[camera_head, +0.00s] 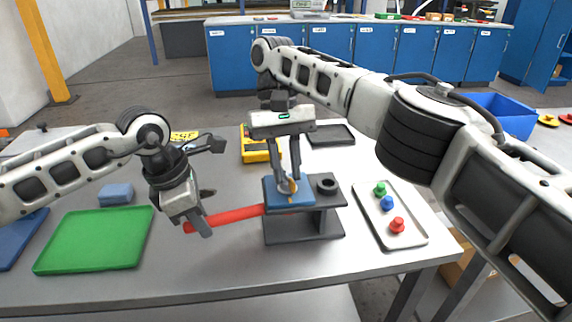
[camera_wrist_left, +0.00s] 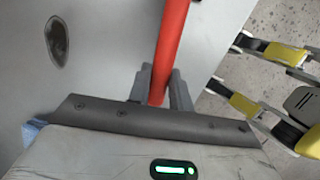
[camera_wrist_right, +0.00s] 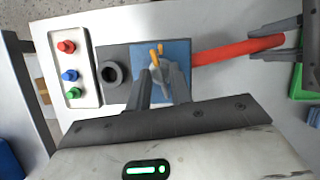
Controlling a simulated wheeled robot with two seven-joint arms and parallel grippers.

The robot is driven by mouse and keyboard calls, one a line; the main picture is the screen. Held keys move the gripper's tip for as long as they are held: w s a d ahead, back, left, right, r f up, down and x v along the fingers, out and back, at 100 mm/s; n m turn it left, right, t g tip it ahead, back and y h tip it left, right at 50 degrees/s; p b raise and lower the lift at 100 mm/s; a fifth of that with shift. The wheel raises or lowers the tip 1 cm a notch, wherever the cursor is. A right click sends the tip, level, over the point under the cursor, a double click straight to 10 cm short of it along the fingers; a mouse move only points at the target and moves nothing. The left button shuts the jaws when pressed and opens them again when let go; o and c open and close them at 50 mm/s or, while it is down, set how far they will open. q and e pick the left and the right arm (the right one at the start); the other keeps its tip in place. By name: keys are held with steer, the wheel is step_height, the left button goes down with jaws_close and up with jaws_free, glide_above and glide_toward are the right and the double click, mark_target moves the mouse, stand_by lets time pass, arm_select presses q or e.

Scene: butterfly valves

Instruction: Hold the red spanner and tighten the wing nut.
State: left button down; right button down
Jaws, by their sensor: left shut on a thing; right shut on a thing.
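The red spanner (camera_head: 232,215) lies roughly level, its far end at the blue block on the dark stand. My left gripper (camera_head: 200,222) is shut on the spanner's handle end; the left wrist view shows the red bar (camera_wrist_left: 170,50) between its fingers. The spanner's head is partly hidden at the block.
The dark stand (camera_head: 305,227) also carries a black ring (camera_head: 327,185). A pale tray (camera_head: 390,215) with green, blue and red knobs stands to its right. A yellow case (camera_head: 255,146) is behind.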

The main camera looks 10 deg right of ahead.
steer(key=shift+r, duration=0.1)
stand_by(0.5)
steer(key=c, duration=1.2)
jaws_free()
steer(key=shift+c, duration=0.2)
